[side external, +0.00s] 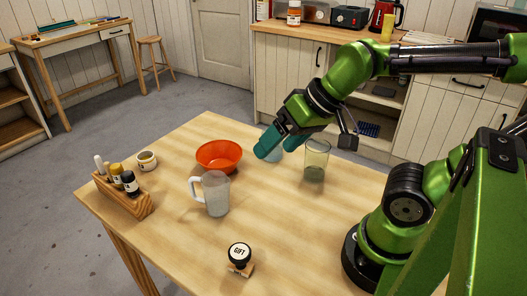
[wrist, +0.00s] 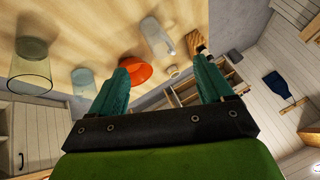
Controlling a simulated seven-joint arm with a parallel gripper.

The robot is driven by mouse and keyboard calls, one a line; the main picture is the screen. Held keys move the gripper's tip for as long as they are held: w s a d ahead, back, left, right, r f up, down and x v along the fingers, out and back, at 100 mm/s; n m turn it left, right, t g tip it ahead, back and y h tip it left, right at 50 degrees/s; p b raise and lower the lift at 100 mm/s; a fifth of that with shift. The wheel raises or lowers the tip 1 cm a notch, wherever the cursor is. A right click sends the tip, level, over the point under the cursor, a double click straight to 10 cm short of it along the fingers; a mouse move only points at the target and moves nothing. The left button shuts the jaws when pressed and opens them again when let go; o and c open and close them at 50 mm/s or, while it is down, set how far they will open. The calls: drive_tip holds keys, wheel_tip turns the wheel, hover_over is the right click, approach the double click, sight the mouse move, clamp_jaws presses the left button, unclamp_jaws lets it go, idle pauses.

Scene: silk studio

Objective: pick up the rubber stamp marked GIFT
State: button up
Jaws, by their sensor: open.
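The rubber stamp marked GIFT (side external: 239,254) stands on the table near its front edge in the side external view. Its round black top bears white lettering and its base is light wood. I cannot make out the stamp in the wrist view.
An orange bowl (side external: 219,155), a frosted jug (side external: 215,193) and a clear glass (side external: 317,160) stand mid-table. A wooden rack (side external: 125,194) with bottles and a small jar (side external: 147,161) are at the left. The table (side external: 180,255) is bare around the stamp.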

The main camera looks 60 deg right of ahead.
sight(239, 252)
drive_tip(key=w+a+f+n+g+h, duration=0.1)
drive_tip(key=a+f+n+g, duration=0.15)
drive_tip(key=a, duration=0.45)
drive_tip(key=a+f+n+g+h, duration=0.1)
drive_tip(key=a+f+n+g, duration=0.1)
drive_tip(key=a+n+g, duration=0.3)
drive_tip(key=f, duration=0.5)
drive_tip(key=f+m, duration=0.1)
drive_tip(key=f, duration=0.4)
drive_tip(key=a+f+m+t, duration=0.1)
drive_tip(key=f, duration=0.5)
drive_tip(key=shift+w, duration=0.1)
drive_tip(key=c, duration=1.1)
